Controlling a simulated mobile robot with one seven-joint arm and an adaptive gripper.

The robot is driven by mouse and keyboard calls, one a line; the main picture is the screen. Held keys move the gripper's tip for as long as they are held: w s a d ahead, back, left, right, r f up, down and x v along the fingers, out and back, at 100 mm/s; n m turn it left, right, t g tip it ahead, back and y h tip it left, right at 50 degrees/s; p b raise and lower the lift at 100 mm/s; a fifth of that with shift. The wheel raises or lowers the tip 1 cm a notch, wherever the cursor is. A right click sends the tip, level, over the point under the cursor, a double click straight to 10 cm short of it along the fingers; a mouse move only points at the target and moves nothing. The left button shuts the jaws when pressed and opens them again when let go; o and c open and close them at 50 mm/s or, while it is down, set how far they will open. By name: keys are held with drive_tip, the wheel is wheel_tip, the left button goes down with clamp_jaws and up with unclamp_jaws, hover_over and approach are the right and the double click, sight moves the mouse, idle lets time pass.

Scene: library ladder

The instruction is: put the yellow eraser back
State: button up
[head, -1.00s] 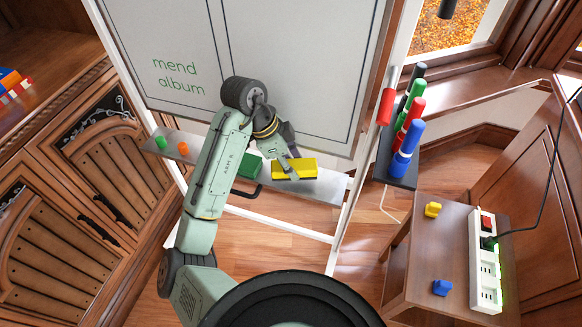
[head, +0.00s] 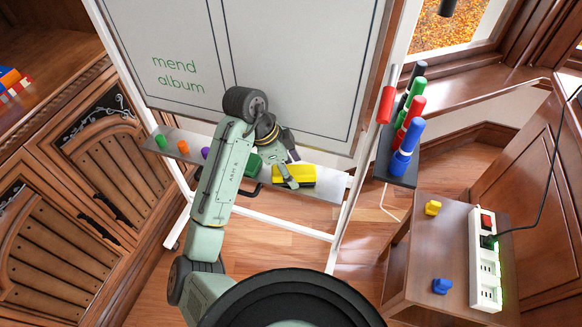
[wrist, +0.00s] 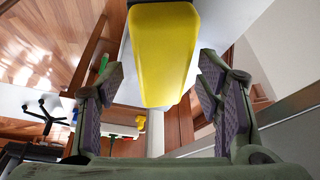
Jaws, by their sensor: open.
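The yellow eraser (head: 298,175) is on the grey tray (head: 328,186) below the whiteboard, near its right end. My gripper (head: 289,172) is right at the eraser, and one finger hides part of its top. In the wrist view the eraser (wrist: 162,45) is large, with its near end between the two fingers of my gripper (wrist: 162,80). The fingers are spread, with a gap to the eraser on each side. The eraser's underside is mostly hidden.
A green block (head: 254,163) sits on the tray left of the eraser, partly behind my arm. Small green, orange and purple pieces are farther left. A rack of markers (head: 402,175) stands right of the board. A side table (head: 422,265) holds a power strip (head: 484,262).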

drive_tip(key=shift+r, duration=0.1)
drive_tip(key=v, duration=1.2)
drive_tip(key=shift+s, duration=0.1)
